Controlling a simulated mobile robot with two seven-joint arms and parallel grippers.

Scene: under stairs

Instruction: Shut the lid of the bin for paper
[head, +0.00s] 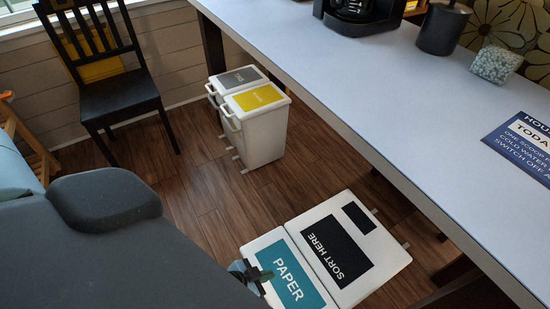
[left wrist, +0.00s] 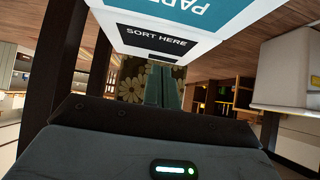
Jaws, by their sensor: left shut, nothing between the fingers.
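The paper bin has a white lid with a teal PAPER label (head: 290,275), low in the head view. The lid looks flat, about level with the SORT HERE top beside it; I cannot tell whether a small gap is left under it. The label also shows upside down at the top of the left wrist view (left wrist: 190,12). My left gripper (head: 258,276) is shut and empty, over the left part of the lid. Its fingers (left wrist: 165,88) are together in the left wrist view. I cannot tell whether they touch the lid. My right gripper is not in view.
A white unit with a black SORT HERE label (head: 328,250) adjoins the paper bin. Two white bins with grey (head: 236,77) and yellow (head: 257,97) lids stand farther back. A long pale counter (head: 400,95) runs along the right. A black chair (head: 115,95) stands at back left. Wooden floor between is clear.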

